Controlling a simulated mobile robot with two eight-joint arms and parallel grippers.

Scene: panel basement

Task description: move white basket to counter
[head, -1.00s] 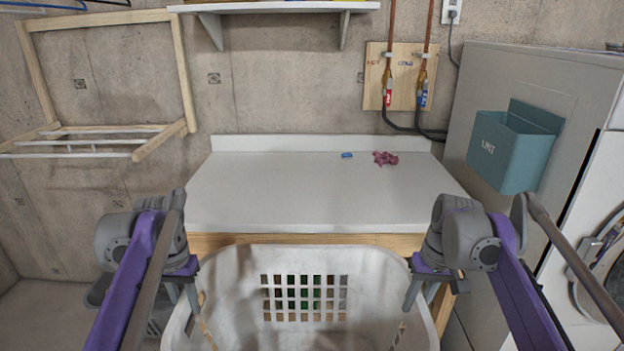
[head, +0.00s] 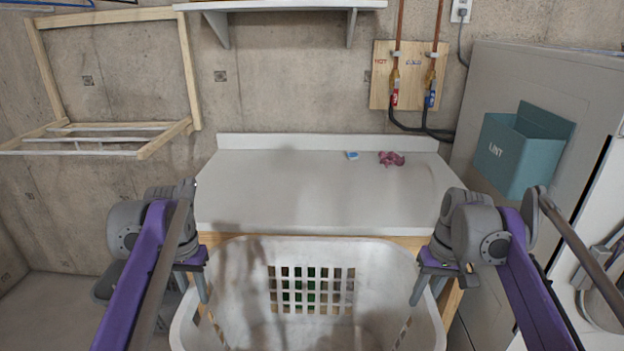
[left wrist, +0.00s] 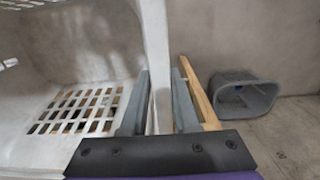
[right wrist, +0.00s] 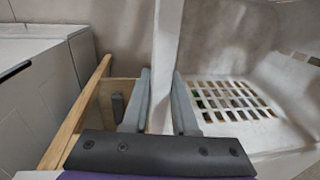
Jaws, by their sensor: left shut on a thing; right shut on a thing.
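The white basket (head: 375,262) is a laundry basket with slotted walls, in front of the counter in the head view. It looks empty. My left gripper (head: 203,290) is shut on its left rim, which runs between the fingers in the left wrist view (left wrist: 158,100). My right gripper (head: 418,290) is shut on its right rim, seen between the fingers in the right wrist view (right wrist: 161,100). The white counter (head: 310,195) lies just beyond the basket, on a wooden frame. The basket's far rim shows about level with the counter's front edge; its underside is hidden.
A small blue-and-white item (head: 352,155) and a crumpled pink cloth (head: 391,158) lie at the counter's back right; the rest of its top is clear. A shelf (head: 285,5) hangs above. A teal lint bin (head: 520,150) is on the grey cabinet at right. A grey bin (left wrist: 243,95) stands on the floor.

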